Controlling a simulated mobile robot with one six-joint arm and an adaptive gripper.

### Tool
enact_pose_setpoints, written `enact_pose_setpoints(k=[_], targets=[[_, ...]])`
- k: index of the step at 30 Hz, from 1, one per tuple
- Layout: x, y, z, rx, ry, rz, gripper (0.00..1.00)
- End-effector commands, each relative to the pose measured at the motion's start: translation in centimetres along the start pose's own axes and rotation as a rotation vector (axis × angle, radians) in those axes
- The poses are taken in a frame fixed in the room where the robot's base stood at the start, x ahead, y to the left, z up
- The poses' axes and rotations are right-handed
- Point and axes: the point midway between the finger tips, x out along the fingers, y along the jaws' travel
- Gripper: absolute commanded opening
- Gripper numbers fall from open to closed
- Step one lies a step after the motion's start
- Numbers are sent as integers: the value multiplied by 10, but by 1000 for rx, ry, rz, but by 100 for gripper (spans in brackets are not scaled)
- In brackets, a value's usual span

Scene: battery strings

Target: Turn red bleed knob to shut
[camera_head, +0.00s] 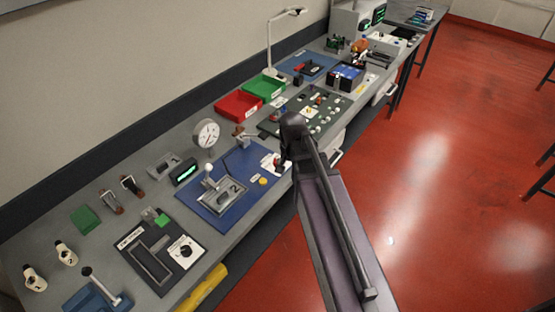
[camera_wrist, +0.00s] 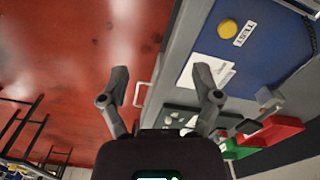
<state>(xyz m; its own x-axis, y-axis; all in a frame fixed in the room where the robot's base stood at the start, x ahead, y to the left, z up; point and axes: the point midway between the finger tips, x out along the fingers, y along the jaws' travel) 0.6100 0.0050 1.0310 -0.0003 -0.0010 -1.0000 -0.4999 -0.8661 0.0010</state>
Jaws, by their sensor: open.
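I cannot clearly make out the red bleed knob. In the head view a small red spot (camera_head: 278,163) shows beside white labels at the right end of the blue panel (camera_head: 240,165); it is too small to identify and partly hidden by my arm. In the wrist view my gripper (camera_wrist: 160,85) is open, with nothing between its two fingers. The right finger overlaps a white paper label near the blue panel's edge. The left finger is over the red floor. A yellow button (camera_wrist: 227,27) with a TEST label is on the blue panel, beyond the right finger.
A round gauge (camera_head: 206,133) and a lever with a white ball (camera_head: 208,168) stand near the panel. Red (camera_head: 238,105) and green (camera_head: 264,86) trays sit farther along the bench. A drawer handle (camera_wrist: 140,94) projects from the bench front. The floor alongside is open.

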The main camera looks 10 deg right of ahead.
Motion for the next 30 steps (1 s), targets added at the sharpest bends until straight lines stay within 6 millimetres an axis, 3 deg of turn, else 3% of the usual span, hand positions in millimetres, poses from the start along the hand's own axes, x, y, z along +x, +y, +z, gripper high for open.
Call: enact_pose_setpoints(k=[1, 18, 24, 30], targets=[[-3, -9, -13, 64, 0, 0, 82], [-21, -72, -101, 857, 0, -1, 82], [-24, -85, -119, 1040, -1, -1, 82], [-24, -88, -123, 1099, -1, -1, 82]])
